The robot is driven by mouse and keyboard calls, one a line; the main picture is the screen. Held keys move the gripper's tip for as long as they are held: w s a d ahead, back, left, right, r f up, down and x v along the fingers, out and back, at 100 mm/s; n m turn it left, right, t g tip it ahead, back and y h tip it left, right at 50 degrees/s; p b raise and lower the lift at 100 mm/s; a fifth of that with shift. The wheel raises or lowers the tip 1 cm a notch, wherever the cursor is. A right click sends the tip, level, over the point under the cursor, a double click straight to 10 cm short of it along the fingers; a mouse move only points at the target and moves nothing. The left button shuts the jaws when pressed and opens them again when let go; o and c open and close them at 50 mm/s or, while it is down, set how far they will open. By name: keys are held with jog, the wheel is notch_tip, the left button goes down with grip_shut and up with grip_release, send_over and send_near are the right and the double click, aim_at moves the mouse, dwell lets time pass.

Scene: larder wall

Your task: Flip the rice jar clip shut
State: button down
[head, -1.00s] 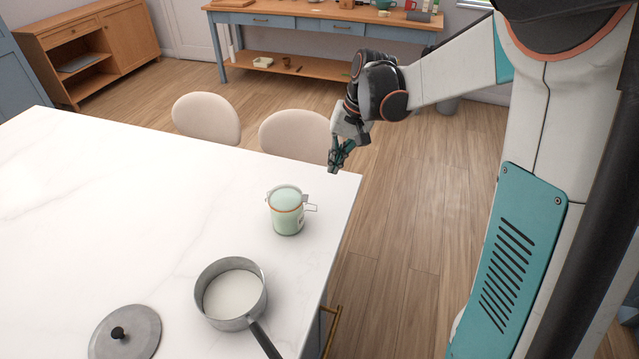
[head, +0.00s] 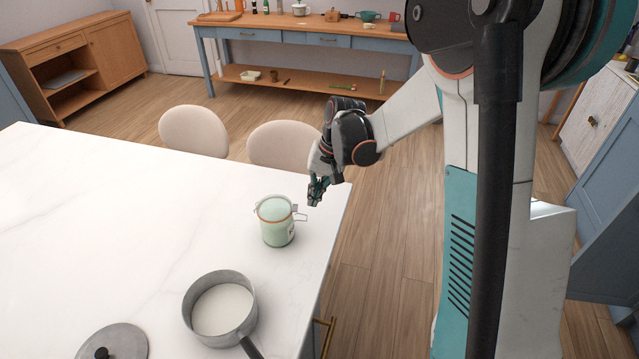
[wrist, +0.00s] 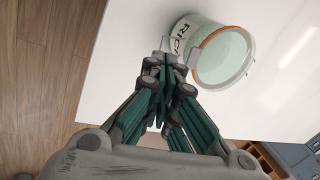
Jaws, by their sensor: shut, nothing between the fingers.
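The rice jar (head: 277,222) is pale green glass with an orange seal and wire clip, upright on the white island near its right edge. In the wrist view the jar (wrist: 222,58) shows part of its "RICE" label. The metal clip (head: 301,217) sticks out from the jar's right side, and it also shows in the wrist view (wrist: 171,46) just ahead of the fingertips. My gripper (head: 316,203) is shut and empty, close to the clip at the jar's upper right. In the wrist view its fingertips (wrist: 165,66) seem at or nearly at the clip; contact is unclear.
A saucepan (head: 191,311) with pale contents stands on the island (head: 110,220) in front of the jar, its handle toward the front edge. A grey lid (head: 125,343) lies to its left. Two beige chairs (head: 194,131) stand behind the island. The island's left side is clear.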

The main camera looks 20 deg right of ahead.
aim_at(302, 217)
jog(key=x, duration=0.5)
jog(key=shift+b, duration=0.4)
